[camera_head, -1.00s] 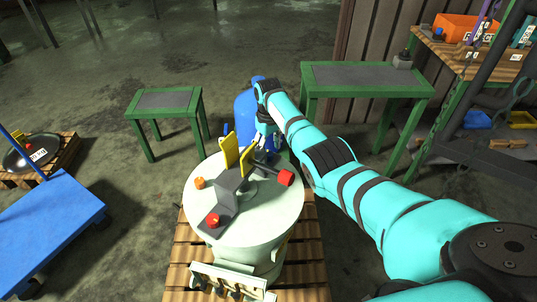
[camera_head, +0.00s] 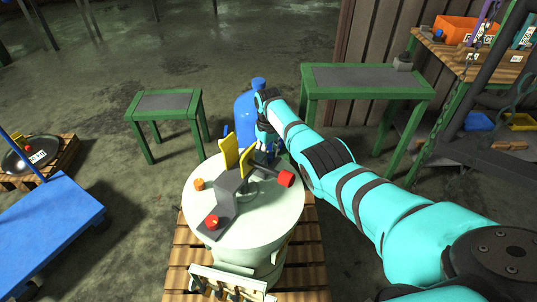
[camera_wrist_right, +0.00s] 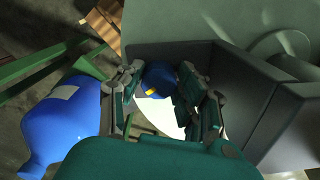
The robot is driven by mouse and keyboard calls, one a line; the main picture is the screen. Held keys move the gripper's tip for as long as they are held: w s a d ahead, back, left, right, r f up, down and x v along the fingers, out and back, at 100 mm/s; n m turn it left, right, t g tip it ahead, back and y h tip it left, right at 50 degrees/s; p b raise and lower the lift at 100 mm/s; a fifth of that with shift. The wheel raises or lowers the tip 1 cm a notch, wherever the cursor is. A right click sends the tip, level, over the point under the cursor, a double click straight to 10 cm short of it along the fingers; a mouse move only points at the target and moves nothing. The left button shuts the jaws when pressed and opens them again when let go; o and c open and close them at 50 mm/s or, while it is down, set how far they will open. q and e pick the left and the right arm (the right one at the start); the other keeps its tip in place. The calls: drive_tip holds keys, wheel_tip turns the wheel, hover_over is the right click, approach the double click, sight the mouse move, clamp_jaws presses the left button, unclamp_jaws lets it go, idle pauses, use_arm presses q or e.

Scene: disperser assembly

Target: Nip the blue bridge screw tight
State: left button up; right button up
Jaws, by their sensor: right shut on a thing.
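The blue bridge screw (camera_wrist_right: 158,78) shows in the right wrist view as a round blue head with a small yellow mark, close against the dark grey bridge (camera_wrist_right: 240,90). My right gripper (camera_wrist_right: 165,95) has its fingers on either side of this head and is shut on it. In the head view the right gripper (camera_head: 268,146) is at the far side of the bridge (camera_head: 228,190), which lies on the pale drum lid (camera_head: 265,215). The screw is mostly hidden there by the gripper and bridge. My left gripper is not in view.
The bridge carries red knobs (camera_head: 286,179) and yellow plates (camera_head: 229,150). An orange knob (camera_head: 199,184) is on the lid's left. A blue gas bottle (camera_head: 246,118) stands behind the drum, near my right wrist. Green tables (camera_head: 167,102) are behind; a blue cart (camera_head: 45,230) is left.

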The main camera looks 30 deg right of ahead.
drive_tip(key=shift+m, duration=0.3)
drive_tip(key=shift+m+p, duration=0.3)
drive_tip(key=shift+m, duration=0.3)
drive_tip(key=m, duration=0.3)
drive_tip(key=shift+a+p, duration=0.1)
drive_tip(key=shift+p, duration=0.25)
drive_tip(key=m, duration=0.6)
drive_tip(key=shift+a+m, duration=0.1)
drive_tip(key=shift+m, duration=0.2)
drive_tip(key=m, duration=0.6)
drive_tip(key=shift+w+a, duration=0.1)
drive_tip(key=shift+w, duration=0.05)
drive_tip(key=m, duration=0.6)
drive_tip(key=shift+w+b, duration=0.1)
drive_tip(key=shift+b, duration=0.25)
drive_tip(key=shift+m, duration=0.4)
